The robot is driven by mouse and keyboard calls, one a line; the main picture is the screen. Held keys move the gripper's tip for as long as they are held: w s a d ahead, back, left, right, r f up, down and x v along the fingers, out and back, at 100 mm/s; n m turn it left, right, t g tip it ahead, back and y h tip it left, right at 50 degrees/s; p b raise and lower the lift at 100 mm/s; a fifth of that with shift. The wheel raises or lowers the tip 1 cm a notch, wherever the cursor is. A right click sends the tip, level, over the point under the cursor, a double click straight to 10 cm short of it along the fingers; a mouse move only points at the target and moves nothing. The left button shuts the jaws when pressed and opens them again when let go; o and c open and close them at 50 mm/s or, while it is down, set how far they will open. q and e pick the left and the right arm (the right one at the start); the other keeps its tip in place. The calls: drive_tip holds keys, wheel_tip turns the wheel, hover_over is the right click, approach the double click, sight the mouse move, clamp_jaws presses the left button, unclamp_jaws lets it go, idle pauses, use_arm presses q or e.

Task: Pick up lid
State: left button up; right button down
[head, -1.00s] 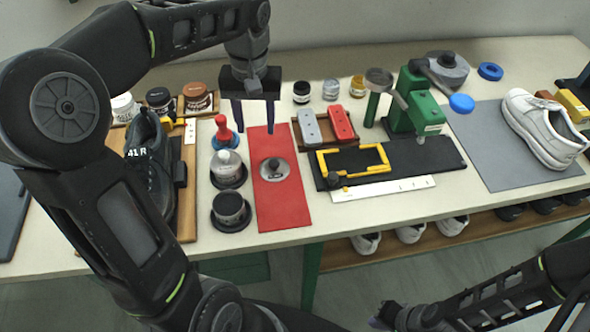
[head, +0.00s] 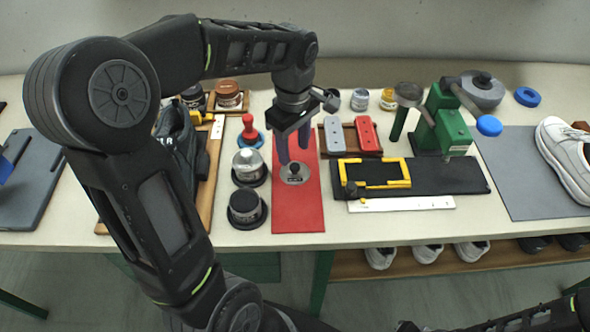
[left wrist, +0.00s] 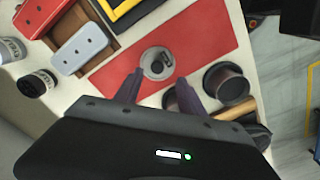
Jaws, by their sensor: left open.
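The lid (head: 295,181) is a round grey metal disc with a black knob, lying flat on a red mat (head: 298,212). My left gripper (head: 293,158) is open and above the lid, its two purple fingers pointing down. In the left wrist view the lid (left wrist: 149,61) lies beyond and between the fingertips of the gripper (left wrist: 157,78), with nothing held. The fingers look apart from the lid. My right arm (head: 540,316) shows only in part at the lower right; its gripper is not visible.
Left of the mat stand a dark jar (head: 246,208), a silver-topped jar (head: 248,165) and a red-knobbed tool (head: 250,130). Right of it are grey and red blocks (head: 366,135) in a wooden tray and a black board with a yellow frame (head: 375,172). The mat's front is clear.

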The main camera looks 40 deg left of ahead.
sight(295, 166)
use_arm(q)
drive_tip(key=shift+f, duration=0.4)
drive_tip(key=f, duration=0.3)
drive_tip(key=f+p, duration=0.1)
drive_tip(key=f, duration=0.1)
drive_tip(key=shift+w+f, duration=0.1)
drive_tip(key=shift+w, duration=0.2)
drive_tip(key=shift+c, duration=0.6)
clamp_jaws()
